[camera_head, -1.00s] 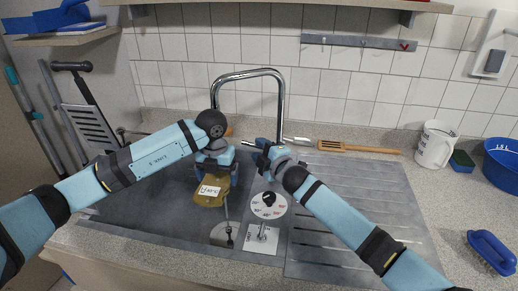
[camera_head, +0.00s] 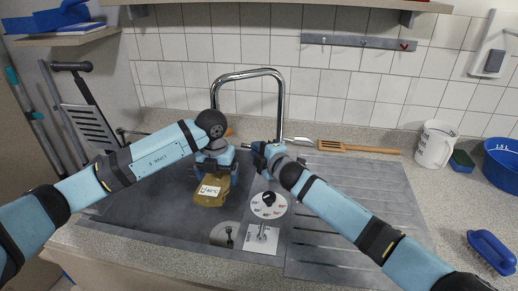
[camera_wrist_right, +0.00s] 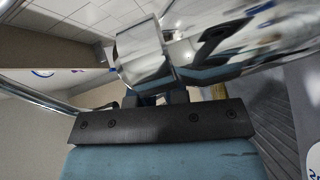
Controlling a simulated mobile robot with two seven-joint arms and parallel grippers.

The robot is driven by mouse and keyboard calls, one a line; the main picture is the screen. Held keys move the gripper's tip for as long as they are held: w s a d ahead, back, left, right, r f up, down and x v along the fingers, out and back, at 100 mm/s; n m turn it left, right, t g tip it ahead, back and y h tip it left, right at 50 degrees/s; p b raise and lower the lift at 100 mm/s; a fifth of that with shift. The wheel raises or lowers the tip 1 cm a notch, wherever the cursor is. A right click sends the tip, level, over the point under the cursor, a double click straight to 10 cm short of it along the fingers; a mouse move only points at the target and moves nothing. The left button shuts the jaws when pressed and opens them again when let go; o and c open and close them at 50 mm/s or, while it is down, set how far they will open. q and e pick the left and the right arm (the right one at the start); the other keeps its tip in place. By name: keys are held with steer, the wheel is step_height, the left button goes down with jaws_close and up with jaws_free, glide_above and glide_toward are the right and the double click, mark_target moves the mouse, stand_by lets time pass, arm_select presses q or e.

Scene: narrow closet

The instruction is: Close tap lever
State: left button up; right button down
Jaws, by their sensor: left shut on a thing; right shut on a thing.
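The chrome tap (camera_head: 282,110) rises behind the sink and its spout arches to the left. My right gripper (camera_head: 259,155) is shut on the lever beside the tap body. In the right wrist view the shiny tap body (camera_wrist_right: 150,55) lies right at the dark fingertips (camera_wrist_right: 166,98); the grip itself is hard to see. My left gripper (camera_head: 213,166) is shut on a yellow-brown container (camera_head: 209,195) with a white label, held over the sink basin beneath the spout.
A round dial (camera_head: 268,204) and a white card (camera_head: 262,239) lie right of the basin. A wooden spatula (camera_head: 352,147) lies behind the ribbed drainboard (camera_head: 370,190). A white jug (camera_head: 435,145), a blue tub (camera_head: 505,165) and a blue brush (camera_head: 492,252) stand right.

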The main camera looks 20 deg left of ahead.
mark_target(210, 195)
steer(key=shift+f, duration=0.1)
steer(key=c, duration=1.1)
jaws_free()
steer(key=v, duration=1.2)
arm_select(q)
steer(key=shift+s, duration=0.1)
steer(key=shift+s+d+r+p, duration=0.1)
steer(key=shift+s+d+p, duration=0.1)
steer(key=shift+s, duration=0.4)
steer(key=shift+s+d+p, duration=0.2)
steer(key=shift+s, duration=0.4)
steer(key=shift+s+d+p, duration=0.15)
steer(key=shift+s+d, duration=0.15)
steer(key=shift+s, duration=0.55)
steer(key=shift+s+d+p, duration=0.1)
steer(key=shift+s+d, duration=0.15)
steer(key=shift+s, duration=0.55)
steer(key=shift+s+d+p, duration=0.15)
steer(key=shift+s+d, duration=0.15)
steer(key=shift+s, duration=0.55)
arm_select(e)
steer(key=shift+r, duration=0.9)
